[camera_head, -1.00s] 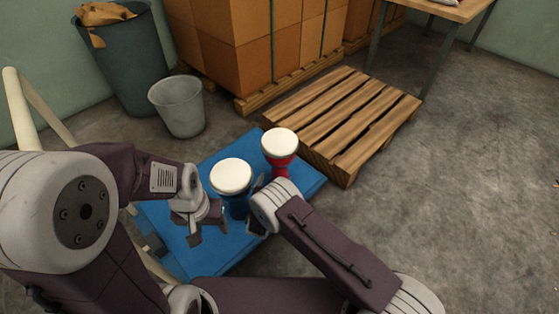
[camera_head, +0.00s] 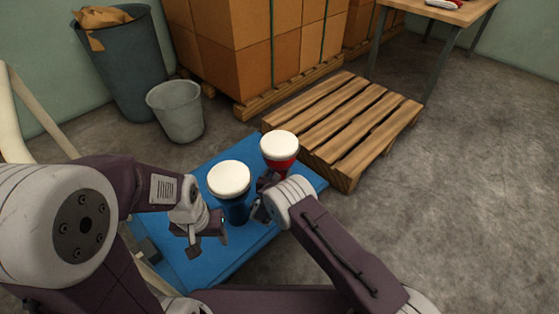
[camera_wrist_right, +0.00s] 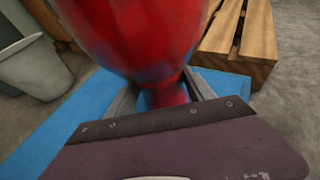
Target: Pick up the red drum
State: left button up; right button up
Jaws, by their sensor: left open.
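The red drum (camera_head: 281,164), with a white top, stands on a blue platform (camera_head: 208,270). My right gripper (camera_head: 263,195) is at its near side, partly hiding its lower part. In the right wrist view the red drum (camera_wrist_right: 140,40) fills the top middle, blurred, and its narrow lower part lies between the open fingers of my right gripper (camera_wrist_right: 160,88). A blue drum (camera_head: 236,208) with a white top stands left of the red one, close to the right gripper. My left gripper (camera_head: 208,240) is open and empty, near the blue drum's left side.
A wooden pallet (camera_head: 345,125) lies just behind and right of the platform. A grey bucket (camera_head: 177,112) and a dark bin (camera_head: 125,65) stand at the back left. Stacked boxes (camera_head: 250,45) stand behind. The floor at right is clear.

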aim_at(279, 165)
grip_shut()
jog(key=shift+r, duration=0.15)
jog(key=shift+r, duration=0.15)
jog(key=r+p, duration=0.4)
jog(key=r, duration=0.1)
jog(key=shift+s+p, duration=0.2)
jog(key=shift+p, duration=0.15)
jog(key=s+d+r+p, duration=0.3)
jog(key=s+r+p, duration=0.2)
jog(key=s, duration=0.5)
jog(key=shift+s+d+r+p, duration=0.15)
jog(key=shift+s+r+p, duration=0.2)
jog(key=shift+p, duration=0.85)
